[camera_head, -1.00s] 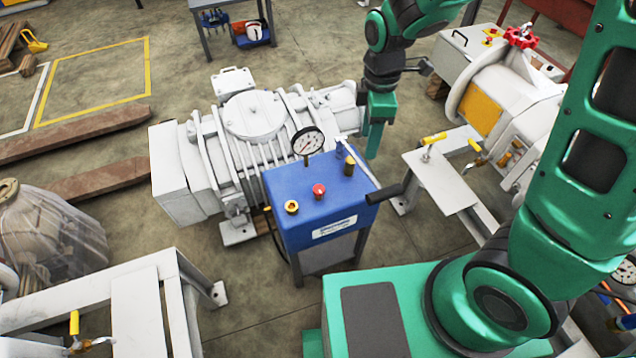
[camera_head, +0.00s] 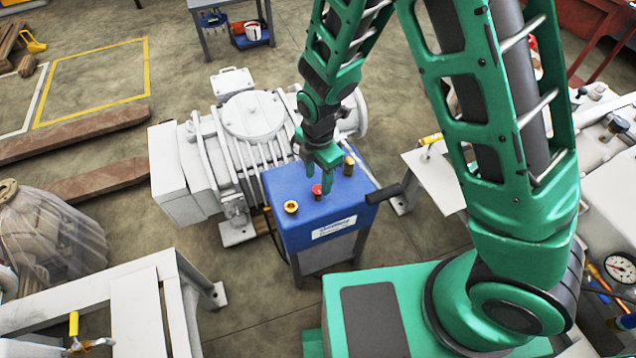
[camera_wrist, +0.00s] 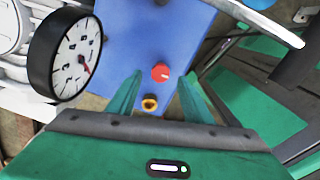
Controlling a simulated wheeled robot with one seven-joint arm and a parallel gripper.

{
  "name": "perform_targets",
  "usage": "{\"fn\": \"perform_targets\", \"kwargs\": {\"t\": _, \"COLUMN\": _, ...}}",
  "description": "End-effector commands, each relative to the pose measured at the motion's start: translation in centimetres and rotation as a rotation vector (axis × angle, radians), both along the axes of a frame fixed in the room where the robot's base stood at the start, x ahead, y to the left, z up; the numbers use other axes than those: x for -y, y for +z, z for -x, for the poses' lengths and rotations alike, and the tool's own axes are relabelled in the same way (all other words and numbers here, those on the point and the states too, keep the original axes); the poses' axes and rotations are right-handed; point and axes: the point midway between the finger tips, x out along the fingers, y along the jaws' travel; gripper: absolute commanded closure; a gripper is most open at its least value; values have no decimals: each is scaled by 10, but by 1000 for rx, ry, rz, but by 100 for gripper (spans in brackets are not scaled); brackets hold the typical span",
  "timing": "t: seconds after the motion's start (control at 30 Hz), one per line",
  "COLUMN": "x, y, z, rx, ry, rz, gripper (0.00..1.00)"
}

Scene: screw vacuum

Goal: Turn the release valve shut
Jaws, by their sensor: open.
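A blue cabinet (camera_head: 290,235) bears a small red knob (camera_head: 317,190), a yellow-brass ring fitting (camera_head: 291,207) and a brass cylinder (camera_head: 349,166). No readable label shows which of these is the release valve. My gripper (camera_head: 317,177) points down over the cabinet top, close to the red knob. In the wrist view my open, empty fingers (camera_wrist: 162,80) appear on either side of the red knob (camera_wrist: 160,72). The brass ring (camera_wrist: 149,103) shows between them, nearer the palm. Whether the fingers reach down to the knob's height is unclear.
A pressure gauge (camera_wrist: 77,55) stands close to my gripper; my arm hides it in the head view. A black-gripped lever (camera_head: 384,194) sticks out at the cabinet's right. The white pump (camera_head: 250,120) is behind. White frames stand left and right.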

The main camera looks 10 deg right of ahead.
Motion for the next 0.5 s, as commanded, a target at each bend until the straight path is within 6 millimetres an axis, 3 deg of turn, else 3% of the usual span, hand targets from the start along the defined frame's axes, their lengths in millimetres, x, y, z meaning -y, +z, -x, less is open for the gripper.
{"fn": "perform_targets", "kwargs": {"t": 0.2, "x": 1, "y": -25, "z": 0, "rx": -1, "ry": -1, "rz": 3, "gripper": 54}}
{"fn": "perform_targets", "kwargs": {"t": 0.5, "x": 0, "y": -34, "z": 0, "rx": 0, "ry": -2, "rz": 0, "gripper": 54}}
